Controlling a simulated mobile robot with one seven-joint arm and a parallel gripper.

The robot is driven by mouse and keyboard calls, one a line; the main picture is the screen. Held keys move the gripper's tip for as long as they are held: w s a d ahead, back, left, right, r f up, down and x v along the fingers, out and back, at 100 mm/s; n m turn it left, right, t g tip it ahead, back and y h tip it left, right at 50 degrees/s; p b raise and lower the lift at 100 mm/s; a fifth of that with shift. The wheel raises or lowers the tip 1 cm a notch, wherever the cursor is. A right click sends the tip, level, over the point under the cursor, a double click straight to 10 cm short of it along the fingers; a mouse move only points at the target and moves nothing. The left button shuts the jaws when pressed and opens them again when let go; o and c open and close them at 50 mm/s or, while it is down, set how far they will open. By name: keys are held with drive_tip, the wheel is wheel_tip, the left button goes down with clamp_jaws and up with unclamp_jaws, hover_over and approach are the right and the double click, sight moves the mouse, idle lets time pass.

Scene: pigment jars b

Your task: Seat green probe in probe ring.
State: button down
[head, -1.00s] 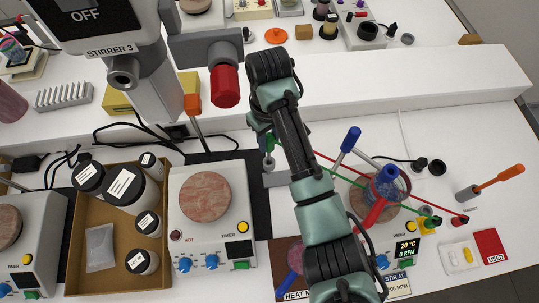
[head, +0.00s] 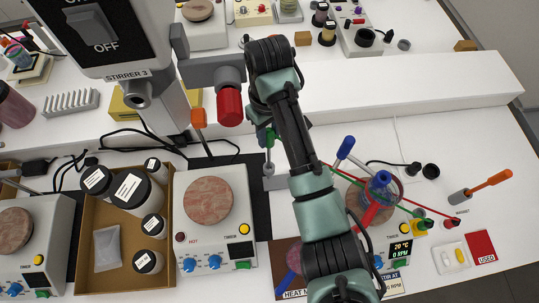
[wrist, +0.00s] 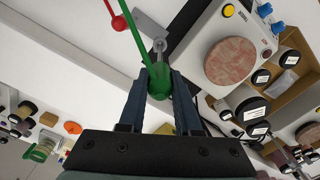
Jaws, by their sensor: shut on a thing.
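My gripper (wrist: 158,88) is shut on the green probe (wrist: 159,80), which sits between its two fingers in the wrist view. A green cable runs up from the probe. Just beyond the probe is a small grey metal piece with a round end (wrist: 160,45), next to a flat grey bracket (wrist: 148,22); this looks like the probe ring. I cannot tell whether the probe touches it. In the head view my gripper (head: 266,137) is partly hidden by my arm, with the grey bracket (head: 274,183) below it.
A hotplate (head: 215,233) and a brown box of jars (head: 88,275) stand left of the bracket. Right of my arm are a second stirring station with a blue-topped vessel (head: 380,181) and the stretched red and green cables. The raised white ledge (head: 430,95) behind is largely clear.

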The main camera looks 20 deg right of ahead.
drive_tip(key=shift+w+d+r, duration=0.1)
drive_tip(key=shift+r, duration=2)
